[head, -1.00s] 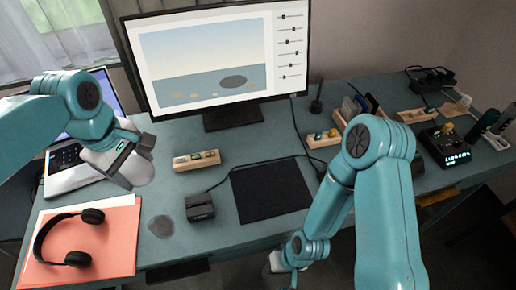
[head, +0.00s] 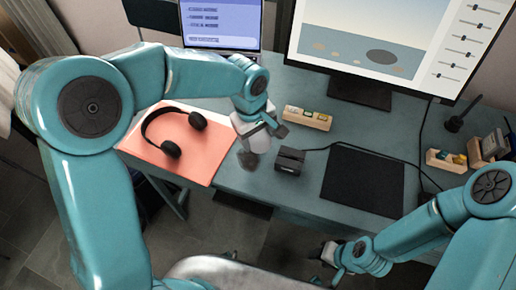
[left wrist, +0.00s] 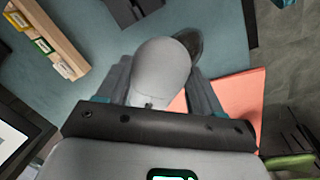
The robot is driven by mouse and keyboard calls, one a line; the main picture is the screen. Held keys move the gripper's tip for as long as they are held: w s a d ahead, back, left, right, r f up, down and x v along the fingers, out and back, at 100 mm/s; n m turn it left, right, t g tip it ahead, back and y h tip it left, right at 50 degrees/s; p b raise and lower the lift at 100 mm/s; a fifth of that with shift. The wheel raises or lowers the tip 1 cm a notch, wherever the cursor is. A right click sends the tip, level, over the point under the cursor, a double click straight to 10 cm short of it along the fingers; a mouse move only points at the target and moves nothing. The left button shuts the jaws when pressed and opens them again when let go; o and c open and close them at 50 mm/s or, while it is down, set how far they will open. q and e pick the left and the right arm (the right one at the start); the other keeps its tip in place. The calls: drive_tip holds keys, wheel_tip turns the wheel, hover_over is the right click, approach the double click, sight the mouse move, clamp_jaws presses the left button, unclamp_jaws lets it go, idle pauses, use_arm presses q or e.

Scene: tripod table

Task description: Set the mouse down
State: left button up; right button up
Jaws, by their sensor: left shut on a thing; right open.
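The pale grey, rounded mouse (left wrist: 160,72) is between the two dark fingers of my left gripper (left wrist: 160,88) in the left wrist view. In the head view my left gripper (head: 264,130) is above the desk, between the headphones and a small black box; the mouse (head: 257,144) is partly covered by it. A dark grey round patch (head: 247,160) lies on the desk just below the mouse, and partly behind it in the wrist view (left wrist: 190,44). I cannot tell whether the mouse touches the desk. My right gripper (head: 330,254) is open and empty, low in front of the desk.
Black headphones (head: 172,135) lie on a salmon folder (head: 190,165) at left. The black box (head: 289,160) has a cable. A black mat (head: 363,183) is bare. A wooden block holder (head: 307,118), laptop (head: 222,25) and monitor (head: 385,35) stand behind.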

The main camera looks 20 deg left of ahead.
sight(257, 157)
use_arm(q)
wheel_tip(257, 157, down, 6)
drive_tip(key=shift+w+f, duration=0.1)
drive_tip(key=shift+f, duration=0.05)
idle(0.3)
drive_tip(key=shift+f+b, duration=0.1)
drive_tip(key=shift+b, duration=0.3)
drive_tip(key=o, duration=1.1)
drive_tip(key=shift+r+p, duration=0.35)
drive_tip(key=shift+p, duration=0.05)
drive_tip(key=r, duration=0.4)
drive_tip(key=s+r, duration=0.1)
drive_tip(key=r, duration=0.2)
drive_tip(key=a+r, duration=0.1)
drive_tip(key=r, duration=0.3)
drive_tip(key=shift+s+r+p, duration=0.15)
drive_tip(key=shift+r+p, duration=0.15)
drive_tip(key=shift+p, duration=0.05)
